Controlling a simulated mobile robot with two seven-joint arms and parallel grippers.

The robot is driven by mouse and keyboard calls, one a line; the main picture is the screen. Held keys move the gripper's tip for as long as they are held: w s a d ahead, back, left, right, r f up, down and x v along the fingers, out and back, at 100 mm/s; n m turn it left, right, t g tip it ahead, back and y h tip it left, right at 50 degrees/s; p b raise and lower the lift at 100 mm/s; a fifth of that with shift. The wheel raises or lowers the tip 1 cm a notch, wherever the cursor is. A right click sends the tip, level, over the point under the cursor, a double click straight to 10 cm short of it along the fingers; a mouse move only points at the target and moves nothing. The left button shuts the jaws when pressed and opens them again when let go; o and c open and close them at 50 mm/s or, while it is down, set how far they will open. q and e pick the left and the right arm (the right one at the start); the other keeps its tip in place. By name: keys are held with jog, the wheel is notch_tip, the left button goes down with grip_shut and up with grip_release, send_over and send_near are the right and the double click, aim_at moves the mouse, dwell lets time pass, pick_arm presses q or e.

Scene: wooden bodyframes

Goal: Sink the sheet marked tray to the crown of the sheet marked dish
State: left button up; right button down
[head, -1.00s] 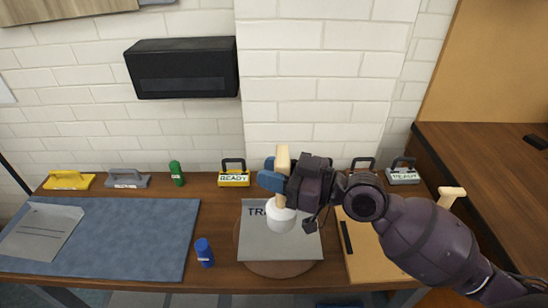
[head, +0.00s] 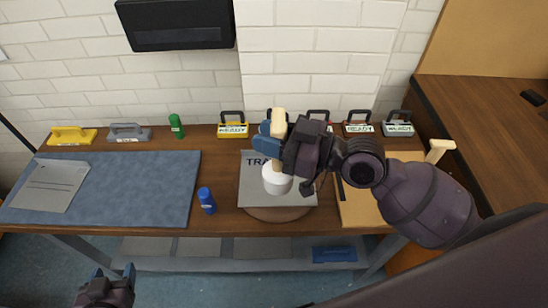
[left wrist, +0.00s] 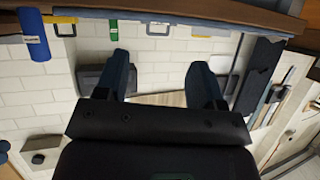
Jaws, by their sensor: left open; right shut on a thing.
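A grey sheet (head: 252,193) with partly covered lettering starting "TRA" lies on a round wooden block (head: 277,214) at the bench's middle. My right gripper (head: 274,150) is shut on a mallet with a pale wooden handle (head: 279,120) and a white head (head: 276,181). The mallet head is over the sheet; I cannot tell if it touches. Another grey sheet (head: 50,187) with small unreadable print lies on the blue mat at left. I cannot make out the word dish. My left gripper (head: 105,284) is open and empty, low in front of the bench; its fingers show in the left wrist view (left wrist: 160,80).
A blue mat (head: 140,185) covers the bench's left part. A blue bottle (head: 206,201) and a green one (head: 176,127) stand upright. Several tagged handled blocks, including a yellow one (head: 232,130), line the wall. A tan board (head: 372,205) lies at right. A blue bin (head: 334,255) is underneath.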

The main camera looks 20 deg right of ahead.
pick_arm(q)
jog(key=s+f+g+b, duration=0.1)
jog(key=s+f+b, duration=0.3)
jog(key=f, duration=0.7)
jog(key=shift+a+f+g+b, duration=0.3)
jog(key=shift+f+b, duration=0.05)
pick_arm(e)
jog(key=w+d+f, duration=0.2)
jog(key=w, duration=0.6)
jog(key=shift+w+d, duration=0.2)
jog(key=shift+d, duration=0.1)
pick_arm(q)
jog(key=shift+s, duration=0.1)
